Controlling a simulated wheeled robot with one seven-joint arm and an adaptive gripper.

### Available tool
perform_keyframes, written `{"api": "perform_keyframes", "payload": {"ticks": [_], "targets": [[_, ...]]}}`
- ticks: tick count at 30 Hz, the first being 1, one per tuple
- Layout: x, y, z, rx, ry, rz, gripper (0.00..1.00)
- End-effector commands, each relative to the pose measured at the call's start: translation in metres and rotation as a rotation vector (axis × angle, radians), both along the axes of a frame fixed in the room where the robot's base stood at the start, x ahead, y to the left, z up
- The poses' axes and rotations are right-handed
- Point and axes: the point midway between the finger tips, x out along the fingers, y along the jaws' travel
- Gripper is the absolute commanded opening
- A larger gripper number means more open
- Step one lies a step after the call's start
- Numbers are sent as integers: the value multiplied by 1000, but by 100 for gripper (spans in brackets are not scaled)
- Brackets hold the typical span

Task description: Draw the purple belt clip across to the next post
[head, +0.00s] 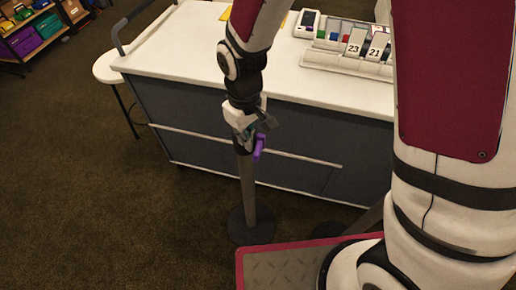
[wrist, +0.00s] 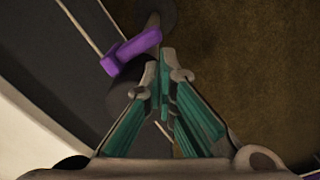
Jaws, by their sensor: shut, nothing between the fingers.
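The purple belt clip (head: 259,147) is at the top of a grey post (head: 247,190) with a round dark base (head: 250,230). In the wrist view the clip (wrist: 131,52) lies against the dark post head (wrist: 130,88), left of my fingertips. My gripper (head: 248,133) is at the post top, close beside the clip. In the wrist view my gripper (wrist: 164,66) has its fingertips together with nothing between them. I cannot tell whether they touch the clip or post. A second grey post (head: 370,217) shows partly at the lower right, mostly hidden by my body.
A grey counter with a white top (head: 185,50) stands right behind the post. It carries a card reader (head: 308,24) and a rack of numbered tags (head: 350,62). A white stool (head: 106,68) is at its left end. Brown floor (head: 80,190) on the left is clear.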

Motion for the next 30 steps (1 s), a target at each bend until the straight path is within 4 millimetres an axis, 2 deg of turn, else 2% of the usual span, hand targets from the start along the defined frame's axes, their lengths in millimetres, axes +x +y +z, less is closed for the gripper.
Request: {"api": "perform_keyframes", "payload": {"ticks": [16,30], "targets": [[0,0,-2,0,0,0,0],[0,0,-22,-1,1,0,0]]}}
